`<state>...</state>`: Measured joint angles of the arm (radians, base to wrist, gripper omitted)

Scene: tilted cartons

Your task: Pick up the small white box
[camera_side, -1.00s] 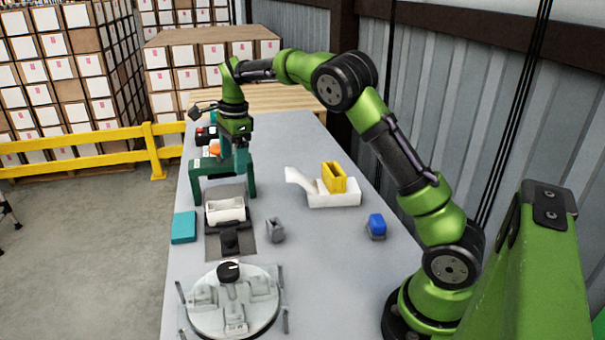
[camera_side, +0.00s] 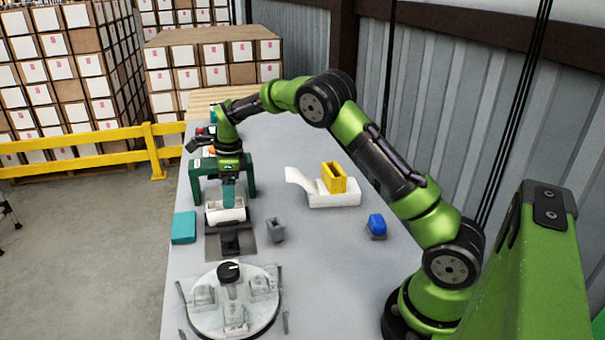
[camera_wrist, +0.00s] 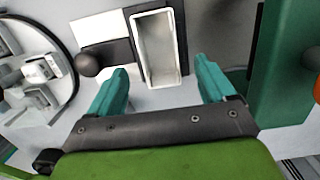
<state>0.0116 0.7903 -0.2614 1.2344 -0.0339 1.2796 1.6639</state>
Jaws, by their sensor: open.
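The small white box (camera_side: 216,216) is open-topped and sits on a dark grey plate (camera_side: 240,243) on the table. In the wrist view the white box (camera_wrist: 160,57) lies just ahead of my gripper, between the lines of its two teal fingers. My gripper (camera_wrist: 158,82) is open and empty, with a finger to either side. In the side view my gripper (camera_side: 229,198) points down right over the box, and its fingers hide part of it. I cannot tell whether they touch it.
A green frame (camera_side: 196,183) stands close behind the gripper. A grey block (camera_side: 277,230), a teal block (camera_side: 184,228), a round fixture (camera_side: 208,318), a white tray with a yellow piece (camera_side: 335,178) and a blue object (camera_side: 377,224) stand around.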

